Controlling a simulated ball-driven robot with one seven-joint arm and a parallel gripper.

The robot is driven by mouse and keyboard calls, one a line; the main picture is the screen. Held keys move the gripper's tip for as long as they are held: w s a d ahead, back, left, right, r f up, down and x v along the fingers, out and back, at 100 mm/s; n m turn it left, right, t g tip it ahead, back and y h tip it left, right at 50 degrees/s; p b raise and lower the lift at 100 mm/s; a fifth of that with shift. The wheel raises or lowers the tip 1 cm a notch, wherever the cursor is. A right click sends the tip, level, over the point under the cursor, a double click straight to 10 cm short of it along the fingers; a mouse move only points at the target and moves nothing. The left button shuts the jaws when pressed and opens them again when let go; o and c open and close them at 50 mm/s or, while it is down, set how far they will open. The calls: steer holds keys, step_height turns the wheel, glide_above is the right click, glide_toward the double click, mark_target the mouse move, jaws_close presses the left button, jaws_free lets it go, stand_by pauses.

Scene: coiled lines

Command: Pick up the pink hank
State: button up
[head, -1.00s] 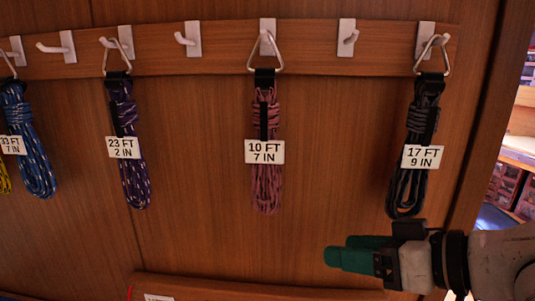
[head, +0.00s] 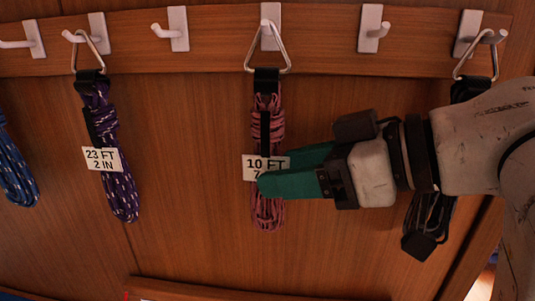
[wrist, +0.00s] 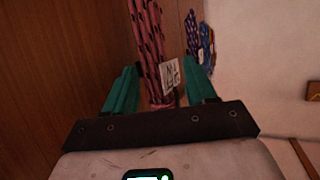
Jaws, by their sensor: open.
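The pink hank (head: 267,105) hangs by a metal triangle ring from a white hook on the wooden rail in the head view. Its white tag reads 10 FT, with the lower line partly hidden by my gripper. My gripper (head: 268,178) has green fingers and reaches in from the right, in front of the tag and the hank's lower half. In the wrist view the pink hank (wrist: 150,45) and its tag (wrist: 170,76) show between the two open green fingers (wrist: 162,90). I cannot tell whether the fingers touch the hank.
A purple hank (head: 112,165) tagged 23 FT 2 IN hangs to the left, and a blue one (head: 15,170) farther left. A black hank (head: 428,222) hangs to the right, partly behind my arm. Empty hooks (head: 178,28) sit on the rail between them.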

mark_target(257, 172)
steer(key=shift+p+x, duration=0.75)
steer(key=shift+x, duration=1.9)
steer(key=shift+a+r, duration=0.1)
steer(key=shift+c, duration=0.3)
steer(key=c, duration=0.7)
steer(key=shift+c, duration=0.5)
steer(key=shift+r, duration=0.2)
